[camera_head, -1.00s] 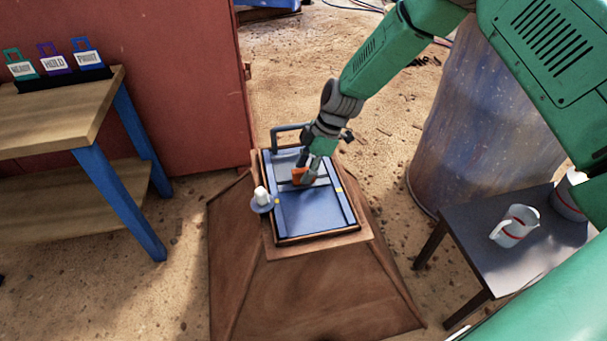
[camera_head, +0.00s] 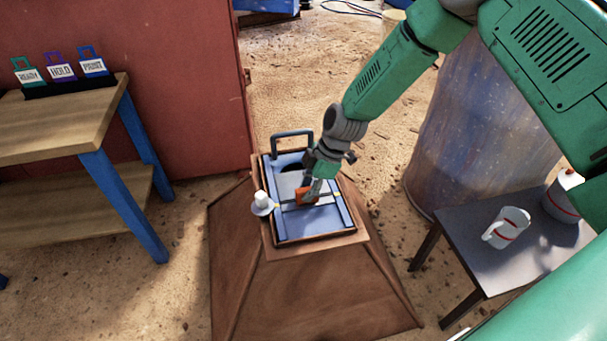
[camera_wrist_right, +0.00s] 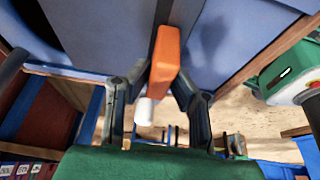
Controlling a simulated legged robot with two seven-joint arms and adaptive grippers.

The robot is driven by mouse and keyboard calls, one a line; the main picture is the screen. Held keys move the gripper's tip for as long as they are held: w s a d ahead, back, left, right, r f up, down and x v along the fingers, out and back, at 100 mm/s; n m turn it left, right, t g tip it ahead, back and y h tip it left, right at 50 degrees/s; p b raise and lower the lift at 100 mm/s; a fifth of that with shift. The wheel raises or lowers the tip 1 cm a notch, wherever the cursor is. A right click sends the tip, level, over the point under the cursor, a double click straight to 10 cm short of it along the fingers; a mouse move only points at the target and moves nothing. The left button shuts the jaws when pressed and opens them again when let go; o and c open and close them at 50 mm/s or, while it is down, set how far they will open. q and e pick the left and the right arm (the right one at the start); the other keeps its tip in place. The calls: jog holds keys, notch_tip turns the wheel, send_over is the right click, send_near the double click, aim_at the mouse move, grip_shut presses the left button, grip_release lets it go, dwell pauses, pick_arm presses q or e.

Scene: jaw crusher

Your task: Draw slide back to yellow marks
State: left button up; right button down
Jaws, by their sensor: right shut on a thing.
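The slide (camera_head: 290,185) is a pale grey plate with a dark cross bar, lying between blue rails in a framed box on a brown tapered pedestal. Its orange handle (camera_head: 304,198) also shows in the right wrist view (camera_wrist_right: 166,58). My right gripper (camera_head: 314,190) is shut on the handle, with its dark fingers on both sides in the wrist view (camera_wrist_right: 156,82). A small yellow mark (camera_head: 337,194) shows on the right rail, about level with the cross bar. A dark opening (camera_head: 292,168) shows behind the plate. My left gripper is not in view.
A white knob on a round base (camera_head: 262,203) stands at the frame's left edge. A blue-grey loop handle (camera_head: 291,134) rises at the back. A wooden bench (camera_head: 60,122) with tags stands left; a barrel (camera_head: 475,140) and a grey table (camera_head: 490,250) with white jugs stand right.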

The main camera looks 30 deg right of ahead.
jog(key=shift+s+a, duration=0.2)
jog(key=shift+d, duration=0.1)
jog(key=c, duration=1.4)
grip_release()
jog(key=shift+c, duration=0.2)
jog(key=shift+d+r, duration=0.2)
jog(key=shift+r, duration=0.2)
jog(key=v, duration=1.1)
jog(key=shift+d, duration=0.1)
